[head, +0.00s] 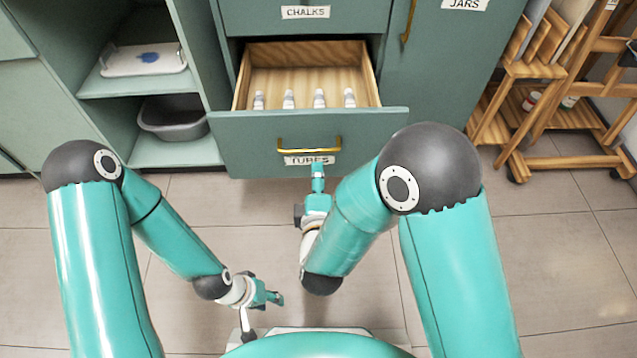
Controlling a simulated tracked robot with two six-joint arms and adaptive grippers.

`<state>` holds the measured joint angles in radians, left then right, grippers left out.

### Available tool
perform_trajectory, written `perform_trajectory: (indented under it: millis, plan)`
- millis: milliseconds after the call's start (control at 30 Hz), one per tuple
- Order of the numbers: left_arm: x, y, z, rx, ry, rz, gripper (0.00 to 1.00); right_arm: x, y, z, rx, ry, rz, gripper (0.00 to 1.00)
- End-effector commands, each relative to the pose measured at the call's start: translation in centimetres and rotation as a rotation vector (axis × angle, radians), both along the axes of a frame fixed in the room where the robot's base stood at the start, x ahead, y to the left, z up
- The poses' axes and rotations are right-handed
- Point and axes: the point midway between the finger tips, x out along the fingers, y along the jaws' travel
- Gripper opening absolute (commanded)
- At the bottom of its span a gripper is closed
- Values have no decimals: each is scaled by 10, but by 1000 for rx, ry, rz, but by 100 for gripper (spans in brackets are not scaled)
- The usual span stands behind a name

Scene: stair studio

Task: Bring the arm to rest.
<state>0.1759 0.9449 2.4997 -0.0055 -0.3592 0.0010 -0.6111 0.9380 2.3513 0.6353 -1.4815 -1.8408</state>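My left gripper (272,298) hangs low over the floor at the lower middle of the head view, away from any furniture. It is small and seen from the side, so its finger opening is unclear. My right gripper (318,172) points at the front of the pulled-out drawer labelled TUBES (226,130). Its tip shows just below the brass handle (309,150) and overlaps the lower part of the label. I cannot tell whether it touches the drawer front or whether its fingers are open.
Left, a shelf holds a white tray (143,60) above a grey tub (172,117). A green cabinet door (440,70) is right of the drawer. A wooden easel (570,90) stands far right. The tiled floor (560,260) is clear.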

Motion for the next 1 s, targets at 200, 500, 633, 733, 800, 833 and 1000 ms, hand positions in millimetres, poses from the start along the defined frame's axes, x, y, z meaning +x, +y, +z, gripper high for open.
perform_trajectory:
  millis: [200,500,633,733,800,833,1000]
  plan:
    - [0,0,0,0,0,0,40,-18,-1,4,0,-1,-1,37]
    - [0,0,-1,0,0,0,40,-19,-2,4,0,-1,-2,37]
    - [0,0,-1,0,0,0,40,-19,-2,4,0,-1,-2,37]
    - [0,0,-1,0,0,0,40,-19,-3,4,0,0,-5,37]
    - [0,0,-1,0,0,0,40,-16,-9,1,0,5,-18,37]
    - [0,0,-1,0,0,0,40,-15,-14,0,0,10,-30,37]
    - [0,0,-1,0,0,0,40,0,-74,-24,-3,63,-166,37]
